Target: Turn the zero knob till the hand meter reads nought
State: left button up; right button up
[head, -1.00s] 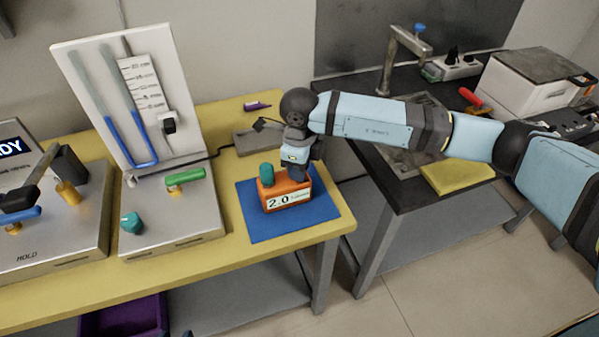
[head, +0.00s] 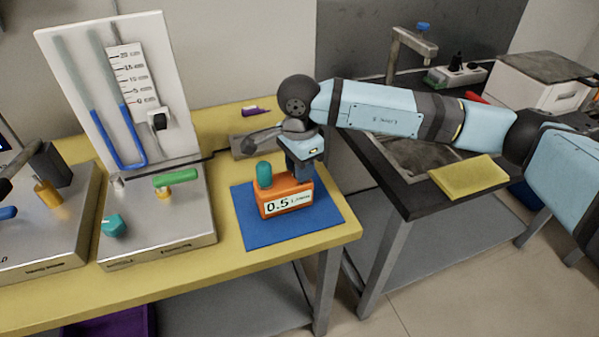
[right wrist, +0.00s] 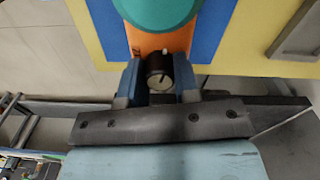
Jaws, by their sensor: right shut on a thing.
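The orange hand meter (head: 287,194) lies on a blue mat (head: 240,217) on the yellow table, and its display reads 0.5. A teal round part (head: 264,174) stands up at its left end. My right gripper (head: 301,177) comes down over the meter's right end. In the right wrist view, the black zero knob (right wrist: 159,74) with a pale marked face sits between the two fingers of the right gripper (right wrist: 160,84), which are shut on it. The orange meter body shows just beyond it.
A manometer board (head: 120,95) with blue liquid stands to the left, over a metal base with a green lever (head: 177,179) and a teal knob (head: 114,225). A dark sink bench (head: 405,200) with a yellow cloth (head: 468,175) stands at right.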

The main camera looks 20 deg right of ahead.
pick_arm(q)
jog(key=shift+d+f+b, duration=0.1)
jog(key=shift+d+b, duration=0.05)
jog(key=shift+b, duration=0.2)
pick_arm(e)
jog(key=shift+n, duration=0.6)
pick_arm(q)
jog(key=shift+w+r, duration=0.1)
jog(key=shift+r, duration=0.1)
jog(key=shift+f, duration=0.3)
pick_arm(e)
jog(key=o, duration=0.9)
jog(key=shift+o, duration=0.2)
pick_arm(q)
jog(key=shift+a+r+p, duration=0.15)
jog(key=shift+a+p, duration=0.1)
jog(key=shift+p, duration=0.45)
pick_arm(e)
notch_tip(320, 180, up, 14)
jog(key=shift+f, duration=0.15)
